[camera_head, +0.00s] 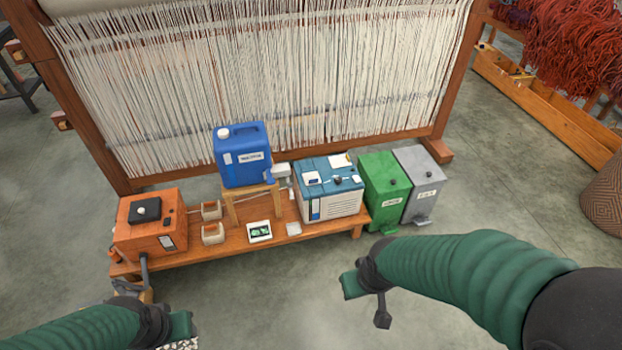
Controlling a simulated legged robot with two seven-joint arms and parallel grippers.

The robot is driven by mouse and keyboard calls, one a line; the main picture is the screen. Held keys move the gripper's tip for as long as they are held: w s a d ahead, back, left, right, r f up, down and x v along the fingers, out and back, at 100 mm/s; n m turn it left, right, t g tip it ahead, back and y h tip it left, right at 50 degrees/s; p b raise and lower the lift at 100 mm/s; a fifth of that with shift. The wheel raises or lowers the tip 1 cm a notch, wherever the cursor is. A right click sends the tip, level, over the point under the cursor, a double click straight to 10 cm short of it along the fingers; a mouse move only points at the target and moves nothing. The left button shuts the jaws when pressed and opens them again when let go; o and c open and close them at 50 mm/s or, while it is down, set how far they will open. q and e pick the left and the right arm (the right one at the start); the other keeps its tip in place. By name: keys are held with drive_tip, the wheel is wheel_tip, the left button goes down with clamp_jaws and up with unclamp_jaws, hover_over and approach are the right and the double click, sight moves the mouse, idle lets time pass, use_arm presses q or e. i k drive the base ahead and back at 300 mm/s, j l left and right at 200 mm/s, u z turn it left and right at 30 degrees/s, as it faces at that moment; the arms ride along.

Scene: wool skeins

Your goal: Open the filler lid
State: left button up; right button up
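The filler lid is not clearly identifiable at this size. An orange box (151,230) at the left of the low bench has a black square piece (145,210) lying flat on top. A blue-topped white machine (330,202) carries small white and dark parts on its top. A blue jug (243,160) with a white cap (222,133) stands on a small wooden stand. My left gripper (183,326) is low at the bottom left, in front of the bench. My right gripper (366,297) is in front of the bench's right end. Both are apart from these things; their finger openings are unclear.
The low wooden bench (200,254) stands before a large loom (270,80). Green (383,192) and grey (420,185) bins stand at its right. Small wooden boxes and a card lie between the machines. The floor in front is mostly clear.

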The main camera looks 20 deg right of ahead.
sight(310, 178)
drive_tip(key=i+l, duration=0.3)
drive_tip(key=i, duration=0.2)
drive_tip(key=i+l, duration=0.3)
drive_tip(key=i, duration=0.25)
drive_tip(key=i+l, duration=0.3)
drive_tip(key=i, duration=0.2)
drive_tip(key=i+l, duration=0.3)
drive_tip(key=i, duration=0.25)
